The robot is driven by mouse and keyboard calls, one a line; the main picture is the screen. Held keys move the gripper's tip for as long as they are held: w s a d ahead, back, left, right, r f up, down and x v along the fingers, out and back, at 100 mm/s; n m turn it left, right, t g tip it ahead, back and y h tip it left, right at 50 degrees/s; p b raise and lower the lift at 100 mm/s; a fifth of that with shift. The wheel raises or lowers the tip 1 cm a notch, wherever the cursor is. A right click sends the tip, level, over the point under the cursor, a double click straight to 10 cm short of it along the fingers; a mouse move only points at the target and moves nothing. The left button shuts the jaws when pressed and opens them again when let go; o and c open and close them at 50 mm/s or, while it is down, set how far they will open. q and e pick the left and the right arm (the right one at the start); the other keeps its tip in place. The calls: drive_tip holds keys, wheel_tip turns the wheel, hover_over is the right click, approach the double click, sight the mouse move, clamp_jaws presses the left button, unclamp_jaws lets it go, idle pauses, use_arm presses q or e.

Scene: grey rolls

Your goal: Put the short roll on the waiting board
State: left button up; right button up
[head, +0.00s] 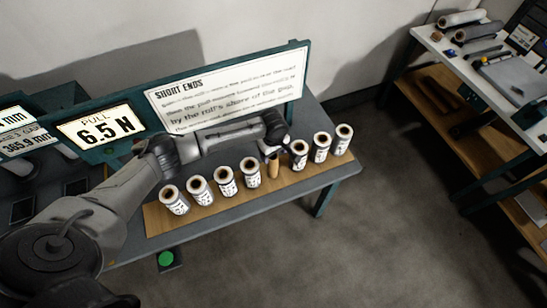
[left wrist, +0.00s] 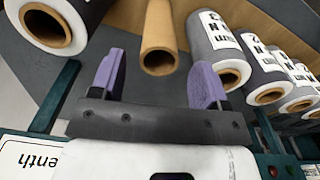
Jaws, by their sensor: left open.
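Several white-wrapped grey rolls stand in a row on a long wooden board (head: 215,205) on the table. A bare brown core tube (head: 272,168) stands among them, with rolls to its left and right. I cannot tell which roll is the short one. My left gripper (head: 270,150) hangs over the row at the brown tube. In the left wrist view its purple fingers (left wrist: 158,82) are open, and the brown tube (left wrist: 158,38) shows between and beyond them. A roll (left wrist: 213,48) stands close beside the right finger. My right gripper is not in view.
A green button (head: 166,259) sits at the table's front. A shelf bench (head: 440,55) with more rolls stands at far right. The floor between is clear.

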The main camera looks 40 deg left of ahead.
use_arm(q)
wheel_tip(320, 180, up, 7)
idle(0.3)
drive_tip(key=s+d+f+m+t+h, duration=0.1)
drive_tip(key=s+d+f+m, duration=0.2)
drive_tip(key=s+d+m, duration=0.3)
drive_tip(key=s+d+f+m+h, duration=0.1)
drive_tip(key=s+d+f+m, duration=0.3)
drive_tip(key=s+d, duration=0.35)
drive_tip(key=s+a+r+m+t+y, duration=0.1)
drive_tip(key=s+r+m, duration=0.1)
drive_tip(key=s, duration=0.6)
drive_tip(key=s+a+r+m+t, duration=0.1)
drive_tip(key=s+r+m, duration=0.1)
drive_tip(key=s+m, duration=0.3)
drive_tip(key=s, duration=0.4)
drive_tip(key=shift+s+a+r+t+y, duration=0.15)
drive_tip(key=shift+s+r+t+y, duration=0.15)
drive_tip(key=shift+y, duration=0.1)
